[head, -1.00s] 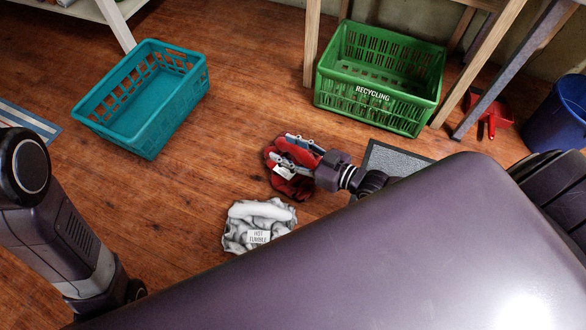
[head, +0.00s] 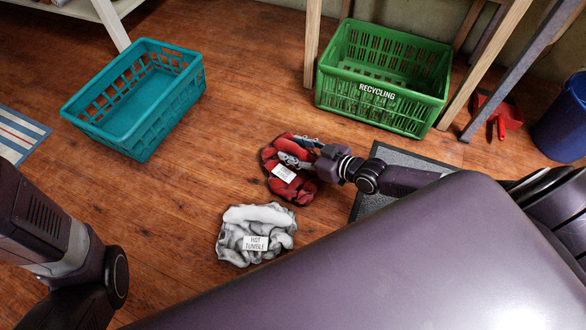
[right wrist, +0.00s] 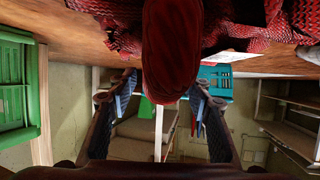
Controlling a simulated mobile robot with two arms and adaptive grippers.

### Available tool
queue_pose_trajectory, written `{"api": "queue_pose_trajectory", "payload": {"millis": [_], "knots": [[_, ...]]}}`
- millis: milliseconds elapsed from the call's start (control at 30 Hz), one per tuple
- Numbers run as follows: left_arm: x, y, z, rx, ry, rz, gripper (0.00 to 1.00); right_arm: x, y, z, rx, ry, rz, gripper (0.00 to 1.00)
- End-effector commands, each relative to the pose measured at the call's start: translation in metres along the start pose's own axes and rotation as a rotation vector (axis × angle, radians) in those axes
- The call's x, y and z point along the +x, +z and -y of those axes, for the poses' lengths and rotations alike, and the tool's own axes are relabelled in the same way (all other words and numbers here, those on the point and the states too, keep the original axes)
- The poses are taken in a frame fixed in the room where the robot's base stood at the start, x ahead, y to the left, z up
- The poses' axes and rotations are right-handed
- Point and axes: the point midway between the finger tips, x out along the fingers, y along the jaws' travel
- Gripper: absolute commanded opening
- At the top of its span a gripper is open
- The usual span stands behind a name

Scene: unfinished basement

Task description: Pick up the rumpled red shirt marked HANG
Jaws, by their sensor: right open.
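The rumpled red shirt (head: 277,157) lies on the wooden floor near the middle of the head view. It bears a white tag (head: 284,173) whose lettering is too small to read. My right gripper (head: 300,151) is at the shirt's upper right part with its fingers apart. In the right wrist view, the open right gripper (right wrist: 163,84) has a thick fold of the red shirt (right wrist: 172,45) showing between its two fingers; whether they touch it I cannot tell. My left arm is at the lower left of the head view, its gripper out of frame.
A grey-white garment (head: 257,217) tagged HOT TUMBLE lies just below the red shirt. A teal basket (head: 146,152) stands upper left, and a green RECYCLING crate (head: 375,110) stands behind. A grey mat (head: 420,161) lies under my right arm. Bare floor lies left of the shirt.

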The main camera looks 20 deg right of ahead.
Motion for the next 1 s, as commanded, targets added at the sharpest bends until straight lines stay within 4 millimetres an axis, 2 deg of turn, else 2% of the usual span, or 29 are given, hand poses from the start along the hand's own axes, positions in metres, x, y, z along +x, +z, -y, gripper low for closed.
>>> {"api": "queue_pose_trajectory", "payload": {"millis": [100, 367, 767, 1000], "knots": [[-0.0068, -0.0023, -0.0014, 0.000, 0.000, 0.000, 0.00, 0.0086, 0.0013, 0.0001, 0.001, 0.000, 0.000, 0.46], [-0.0058, -0.0020, -0.0014, 0.000, 0.001, 0.000, 0.00, 0.0091, -0.0004, 0.0001, 0.000, 0.000, 0.001, 0.46], [-0.0058, -0.0022, -0.0015, 0.000, 0.001, -0.001, 0.00, 0.0088, -0.0001, 0.0002, 0.000, 0.000, 0.001, 0.02], [-0.0058, -0.0022, -0.0015, 0.000, 0.001, -0.001, 0.00, 0.0088, 0.0000, 0.0003, 0.000, 0.000, 0.001, 0.00]]}}
